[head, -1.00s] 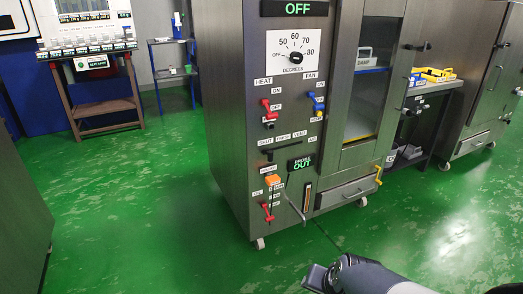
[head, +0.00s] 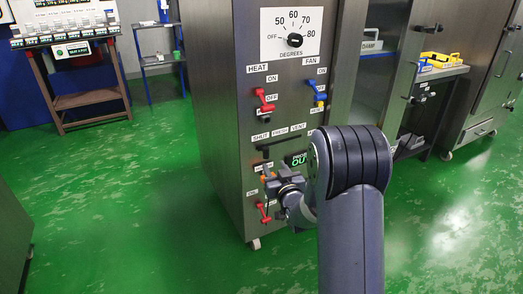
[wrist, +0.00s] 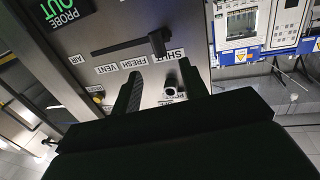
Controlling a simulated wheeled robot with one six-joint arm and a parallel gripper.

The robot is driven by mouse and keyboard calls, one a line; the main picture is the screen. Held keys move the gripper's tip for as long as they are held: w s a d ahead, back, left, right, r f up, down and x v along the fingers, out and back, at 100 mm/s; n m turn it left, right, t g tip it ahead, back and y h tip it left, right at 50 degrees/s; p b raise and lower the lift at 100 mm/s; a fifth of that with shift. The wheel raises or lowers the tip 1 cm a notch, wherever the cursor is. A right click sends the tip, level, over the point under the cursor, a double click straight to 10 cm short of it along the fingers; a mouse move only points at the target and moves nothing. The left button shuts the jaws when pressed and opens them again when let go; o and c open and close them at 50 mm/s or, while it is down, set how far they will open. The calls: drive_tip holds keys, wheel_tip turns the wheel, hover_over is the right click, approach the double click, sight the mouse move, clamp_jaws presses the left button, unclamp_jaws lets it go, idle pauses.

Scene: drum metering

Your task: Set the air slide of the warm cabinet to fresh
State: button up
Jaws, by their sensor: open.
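The warm cabinet (head: 220,110) is a tall grey steel cabinet in the middle of the head view. Its air slide (head: 266,152) is a dark knob in a horizontal slot under the labels SHUT, FRESH and VENT. In the wrist view, which is upside down, the slide knob (wrist: 157,43) stands at the SHUT end of the slot, with FRESH and VENT further left. My gripper (head: 272,178) is just below the slide in the head view, partly hidden by my wrist. In the wrist view my gripper (wrist: 161,74) has its fingers apart, with the knob beyond their tips.
A round, pale-ended fitting (wrist: 171,90) shows between my fingers. The red heat lever (head: 264,98), blue fan lever (head: 320,93) and lower red lever (head: 263,212) are close by. The green PROBE OUT display (wrist: 66,12) is near the slot. Open green floor (head: 120,190) lies left.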

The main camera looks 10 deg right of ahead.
sight(267, 153)
drive_tip(key=w, duration=0.3)
drive_tip(key=w+b, duration=0.1)
drive_tip(key=w, duration=0.3)
drive_tip(key=w+a+b, duration=0.1)
drive_tip(key=w, duration=0.2)
drive_tip(key=shift+w+a, duration=0.1)
drive_tip(key=shift+w, duration=0.1)
clamp_jaws()
idle(0.4)
